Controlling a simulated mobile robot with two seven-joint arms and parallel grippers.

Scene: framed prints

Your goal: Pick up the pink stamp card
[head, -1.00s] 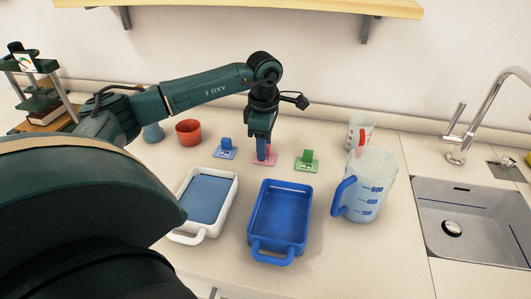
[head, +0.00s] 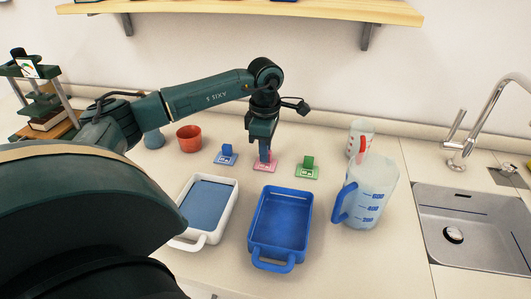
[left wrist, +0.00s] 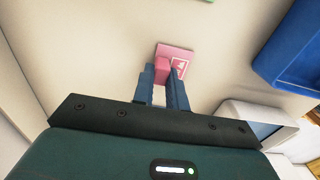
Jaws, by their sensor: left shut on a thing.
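The pink stamp card (head: 265,168) is a flat pink plate with a small upright pink block and a printed patch. It is in the row on the counter, between a blue stamp card (head: 226,155) and a green stamp card (head: 307,168). My left gripper (head: 263,153) points down over it. In the left wrist view, the fingers (left wrist: 161,72) are shut on the block of the pink card (left wrist: 178,53), and the plate shows beyond the fingertips. I cannot tell whether the plate is clear of the counter. My right gripper is not in view.
A white tray (head: 196,239) and a blue tray (head: 273,252) stand in front of the cards. A measuring jug (head: 374,190) and a smaller cup (head: 357,129) are to the right, before the sink (head: 480,223). A red cup (head: 188,140) is left. A shelf (head: 330,9) hangs above.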

